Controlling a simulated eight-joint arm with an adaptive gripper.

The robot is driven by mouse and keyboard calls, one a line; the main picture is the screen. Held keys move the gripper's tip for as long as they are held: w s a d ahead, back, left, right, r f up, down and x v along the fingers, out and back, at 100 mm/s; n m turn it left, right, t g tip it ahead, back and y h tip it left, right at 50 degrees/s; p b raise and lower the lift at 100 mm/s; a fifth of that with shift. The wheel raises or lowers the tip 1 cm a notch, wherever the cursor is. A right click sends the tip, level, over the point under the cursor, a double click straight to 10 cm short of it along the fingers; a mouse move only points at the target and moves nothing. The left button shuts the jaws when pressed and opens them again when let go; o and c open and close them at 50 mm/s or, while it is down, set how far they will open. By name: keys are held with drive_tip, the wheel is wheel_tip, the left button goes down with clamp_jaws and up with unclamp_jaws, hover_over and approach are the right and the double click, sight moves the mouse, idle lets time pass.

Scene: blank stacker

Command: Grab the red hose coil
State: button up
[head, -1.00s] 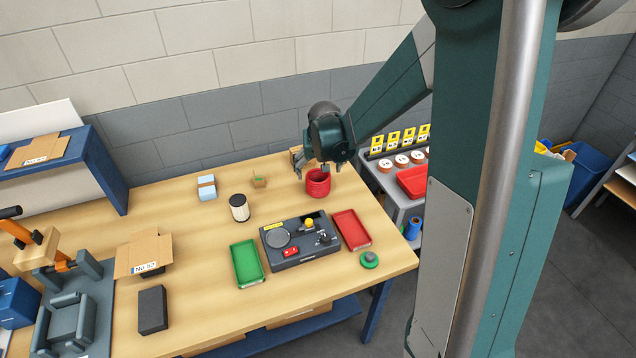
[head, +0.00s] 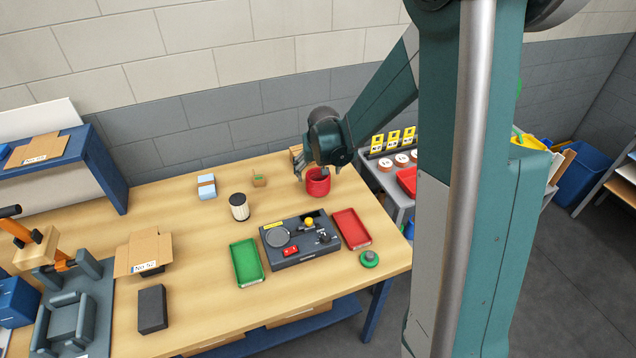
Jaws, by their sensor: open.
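The red hose coil (head: 318,184) stands on the wooden bench near its back right, looking like a short, ribbed red cylinder with an open top. My gripper (head: 311,174) is over the coil, pointing down, with its fingers open. One finger shows at the coil's left outer side, and the other appears at or inside the top opening near the right. I cannot tell whether either finger touches the coil.
A green tray (head: 246,262), a dark fixture (head: 300,240) and a red tray (head: 351,229) lie in front of the coil. A ribbed filter (head: 239,207) stands to the left. A grey cart (head: 392,193) is right of the bench.

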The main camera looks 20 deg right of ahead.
sight(318, 174)
drive_tip(key=shift+x, duration=2.6)
drive_tip(key=c, duration=1)
